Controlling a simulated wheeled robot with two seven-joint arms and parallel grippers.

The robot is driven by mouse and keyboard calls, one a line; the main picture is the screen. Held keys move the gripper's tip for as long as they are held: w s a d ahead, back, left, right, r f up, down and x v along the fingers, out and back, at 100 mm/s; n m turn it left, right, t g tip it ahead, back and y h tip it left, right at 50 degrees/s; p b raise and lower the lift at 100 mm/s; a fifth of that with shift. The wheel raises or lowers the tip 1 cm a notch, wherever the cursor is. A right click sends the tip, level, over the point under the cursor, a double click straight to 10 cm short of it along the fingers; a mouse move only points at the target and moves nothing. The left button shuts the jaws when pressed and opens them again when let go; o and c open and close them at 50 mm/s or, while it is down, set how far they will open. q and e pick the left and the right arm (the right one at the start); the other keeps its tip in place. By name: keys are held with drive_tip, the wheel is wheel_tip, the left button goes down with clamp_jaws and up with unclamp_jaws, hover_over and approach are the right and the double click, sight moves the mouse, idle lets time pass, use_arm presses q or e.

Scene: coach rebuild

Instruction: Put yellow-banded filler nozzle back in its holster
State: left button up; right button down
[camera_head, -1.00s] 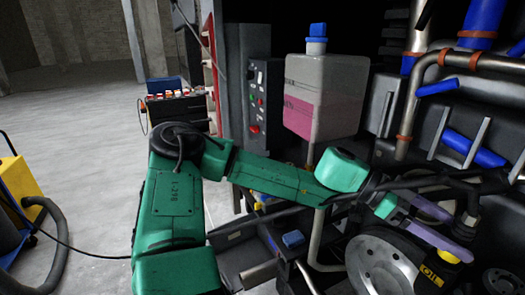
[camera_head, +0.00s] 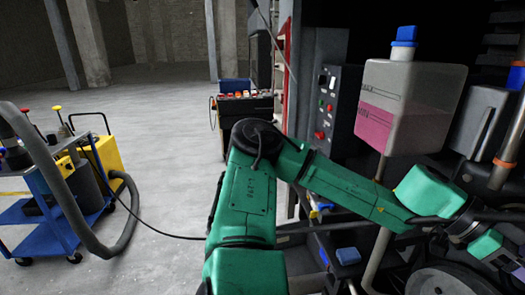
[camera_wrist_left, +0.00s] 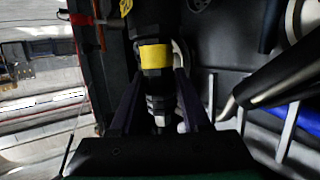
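The yellow-banded filler nozzle (camera_wrist_left: 155,57) shows in the left wrist view as a dark, ribbed body with a bright yellow band. My left gripper (camera_wrist_left: 158,78) has one finger on each side of it, and the fingertips appear to press on it close to the band. The gripper looks shut on the nozzle. In the head view my left arm reaches to the lower right, and its gripper is cut off at the right edge. I cannot make out the holster in either view. My right gripper is in neither view.
A grey and pink tank (camera_head: 410,105) with a blue cap stands beside a control panel (camera_head: 334,105). Pipes and a dark wheel-like part crowd the right. A blue trolley (camera_head: 50,212) and yellow machine (camera_head: 103,158) stand at left.

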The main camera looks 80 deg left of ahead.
use_arm(q)
clamp_jaws()
wheel_tip(320, 180, up, 5)
drive_tip(key=p, duration=0.4)
drive_tip(key=shift+f+p, duration=0.1)
drive_tip(key=shift+p, duration=0.2)
drive_tip(key=shift+f, duration=0.1)
